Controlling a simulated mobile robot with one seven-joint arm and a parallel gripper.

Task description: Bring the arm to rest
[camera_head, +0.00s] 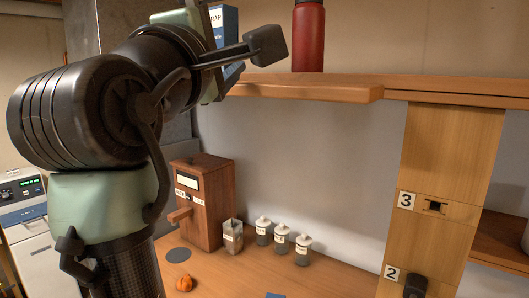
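My arm (85,115) fills the left of the view, close to the camera. It rises from the bottom left, bends at a large black ribbed joint and runs on up past the top edge. A black rod with a block at its end sticks out to the right from its upper part, in front of the shelf's left end. I cannot make out gripper fingertips, so whether my gripper holds anything is hidden.
A wooden shelf (305,87) carries a red bottle (308,38) and a blue box (229,23). Below, a wooden dispenser box (214,203), several small jars (282,240) and an orange lump (180,283) are on the wooden counter (235,278). A numbered wooden panel (447,150) stands right.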

